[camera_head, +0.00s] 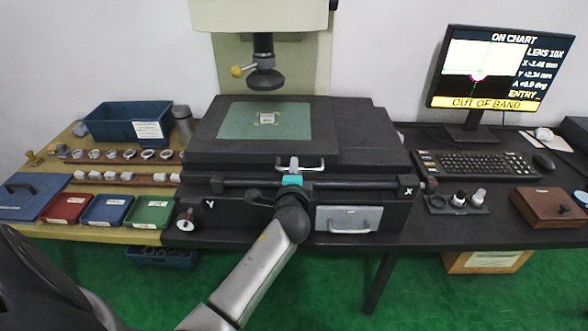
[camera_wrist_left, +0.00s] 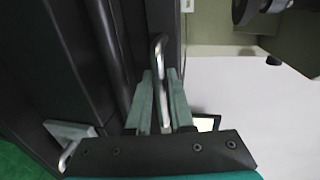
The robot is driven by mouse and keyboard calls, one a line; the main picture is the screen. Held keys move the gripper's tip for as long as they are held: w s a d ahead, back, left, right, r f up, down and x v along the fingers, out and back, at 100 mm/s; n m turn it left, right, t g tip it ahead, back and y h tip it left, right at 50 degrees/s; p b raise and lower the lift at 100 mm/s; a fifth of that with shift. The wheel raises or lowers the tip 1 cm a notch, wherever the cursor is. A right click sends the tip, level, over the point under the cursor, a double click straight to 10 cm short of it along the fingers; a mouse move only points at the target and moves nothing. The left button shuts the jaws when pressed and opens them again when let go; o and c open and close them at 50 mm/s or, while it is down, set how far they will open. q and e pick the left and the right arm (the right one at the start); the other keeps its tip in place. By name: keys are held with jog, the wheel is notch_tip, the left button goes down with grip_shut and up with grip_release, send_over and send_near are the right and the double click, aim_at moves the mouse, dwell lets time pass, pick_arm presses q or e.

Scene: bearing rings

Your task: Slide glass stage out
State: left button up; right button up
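The glass stage (camera_head: 230,121) is a greenish pane in a black frame on the measuring machine, with a small pale part (camera_head: 267,118) on it. A metal bar handle (camera_head: 318,167) is at the stage's front edge; it also shows in the left wrist view (camera_wrist_left: 158,48). My left gripper (camera_head: 293,177) is at this handle. In the left wrist view its two grey fingers (camera_wrist_left: 162,88) lie close on both sides of the bar and look shut on it. The exact contact is partly hidden. My right gripper is not in view.
The lens column (camera_head: 264,75) hangs above the stage. A drawer-like panel with a handle (camera_head: 348,219) is below the front edge. Trays and rings (camera_head: 148,155) stand left; a monitor (camera_head: 500,70) and keyboard (camera_head: 477,164) stand right. Open floor lies in front.

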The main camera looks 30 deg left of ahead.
pick_arm(q)
grip_shut()
dwell(1.0)
